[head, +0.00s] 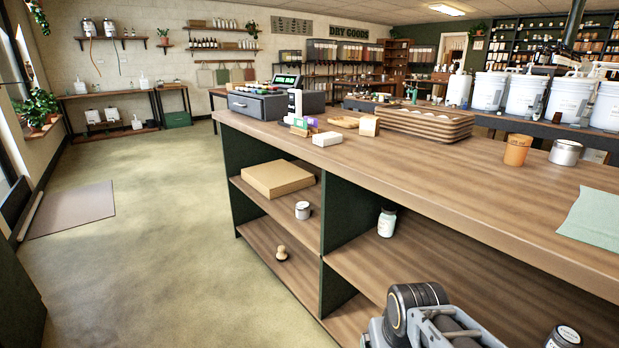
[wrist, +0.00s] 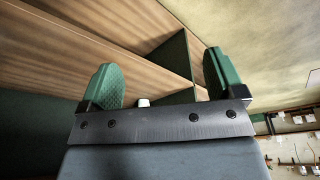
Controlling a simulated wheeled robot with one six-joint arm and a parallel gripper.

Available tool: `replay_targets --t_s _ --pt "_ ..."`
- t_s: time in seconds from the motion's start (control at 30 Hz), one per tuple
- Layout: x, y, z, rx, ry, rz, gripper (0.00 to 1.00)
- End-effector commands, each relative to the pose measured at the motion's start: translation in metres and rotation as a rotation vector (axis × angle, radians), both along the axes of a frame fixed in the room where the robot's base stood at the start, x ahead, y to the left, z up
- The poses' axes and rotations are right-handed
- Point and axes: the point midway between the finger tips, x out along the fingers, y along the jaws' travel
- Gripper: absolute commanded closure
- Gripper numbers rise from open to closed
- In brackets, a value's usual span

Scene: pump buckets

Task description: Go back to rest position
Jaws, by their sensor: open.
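My gripper (wrist: 160,85) shows in the wrist view with its two green fingers spread wide apart and nothing between them. Behind the fingers are the wooden shelves of the counter (wrist: 110,35) and a small white object, partly hidden by the gripper's edge. In the head view, part of my arm shows at the bottom, in front of the counter's open shelves (head: 430,262). The fingers are not visible in the head view.
The counter top (head: 400,170) bears a cash register (head: 262,103), stacked trays (head: 425,122), an orange cup (head: 517,150) and a metal tin (head: 565,152). White pump buckets (head: 525,95) stand behind. The floor at left (head: 150,230) is clear apart from a mat (head: 72,209).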

Motion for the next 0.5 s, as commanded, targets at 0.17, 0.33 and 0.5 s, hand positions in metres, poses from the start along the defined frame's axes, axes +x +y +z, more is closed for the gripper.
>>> replay_targets --t_s 0.17,0.33,0.5 --pt "0.002 -0.003 0.083 -0.005 -0.014 0.001 0.12" --pt "0.002 -0.004 0.155 -0.009 -0.02 0.005 0.12" --pt "0.002 -0.006 0.227 -0.012 -0.028 0.013 0.12"
